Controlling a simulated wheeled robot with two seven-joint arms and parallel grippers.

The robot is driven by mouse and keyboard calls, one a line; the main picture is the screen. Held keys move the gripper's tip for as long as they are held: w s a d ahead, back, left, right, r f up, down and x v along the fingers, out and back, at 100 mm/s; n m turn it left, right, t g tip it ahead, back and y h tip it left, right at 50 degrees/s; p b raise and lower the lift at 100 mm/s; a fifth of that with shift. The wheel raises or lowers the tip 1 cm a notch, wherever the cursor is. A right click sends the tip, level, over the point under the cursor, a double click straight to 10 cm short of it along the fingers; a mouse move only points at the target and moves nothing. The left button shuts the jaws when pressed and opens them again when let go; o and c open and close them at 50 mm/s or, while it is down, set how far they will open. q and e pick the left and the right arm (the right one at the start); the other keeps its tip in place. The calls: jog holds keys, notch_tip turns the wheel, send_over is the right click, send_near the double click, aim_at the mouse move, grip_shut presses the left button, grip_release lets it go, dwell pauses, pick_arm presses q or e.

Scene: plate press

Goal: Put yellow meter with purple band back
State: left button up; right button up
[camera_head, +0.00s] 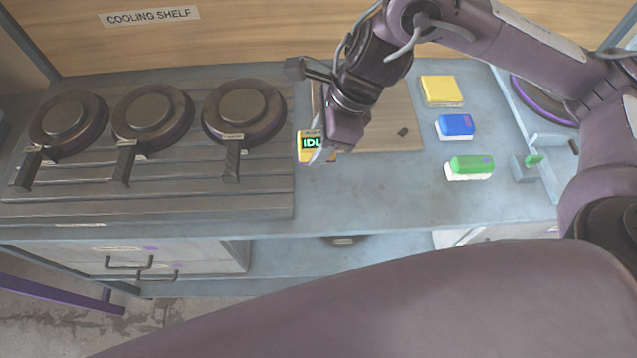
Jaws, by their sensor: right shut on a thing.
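The yellow meter (303,147) has a dark display with green letters that read "IDL", the rest cut off by my finger. My right gripper (322,153), reaching in from the right, is shut on the meter. The meter is at the left edge of the brown board (385,142); I cannot tell whether it touches the bench. A purple band on it cannot be made out, and its right part is hidden by the gripper. My left gripper is out of view.
Several dark round plates with handles, one of them the nearest plate (244,108), lie on the slatted rack at left. A yellow block (441,90), a blue brush (456,126) and a green brush (469,167) stand at right. The bench front (380,200) is clear.

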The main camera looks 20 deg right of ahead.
notch_tip(320, 180, down, 14)
jog(key=b, duration=0.2)
jog(key=shift+f+b, duration=0.2)
jog(key=shift+b, duration=0.15)
jog(key=o, duration=1.1)
jog(key=shift+f, duration=0.1)
jog(key=shift+o, duration=0.2)
jog(key=shift+r, duration=0.2)
jog(key=p+v, duration=0.1)
jog(key=v, duration=1.1)
jog(key=shift+f, duration=0.15)
